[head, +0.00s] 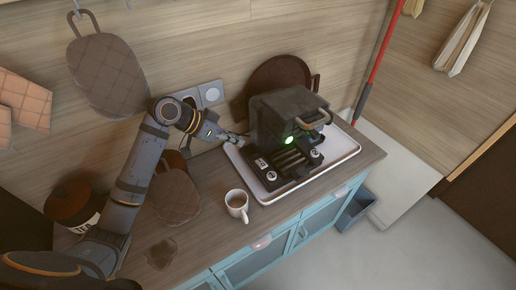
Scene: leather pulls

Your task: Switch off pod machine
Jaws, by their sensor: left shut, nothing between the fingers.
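The pod machine (283,118) is a dark boxy appliance standing on a white tray (343,148) on the wooden counter. A green light (289,140) glows on its front. Its lower part has a slatted drip area and round white-marked spots. My left gripper (237,140) is shut and empty, just left of the machine, with its fingertips close to the machine's left side. I cannot tell whether they touch it. My right gripper is not in view.
A white mug (237,204) with brown liquid stands in front of the tray. A dark pot (73,204) and a quilted mitt (173,199) are at the left. A round brown board (279,77) leans behind the machine. A brown spill (160,253) marks the counter.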

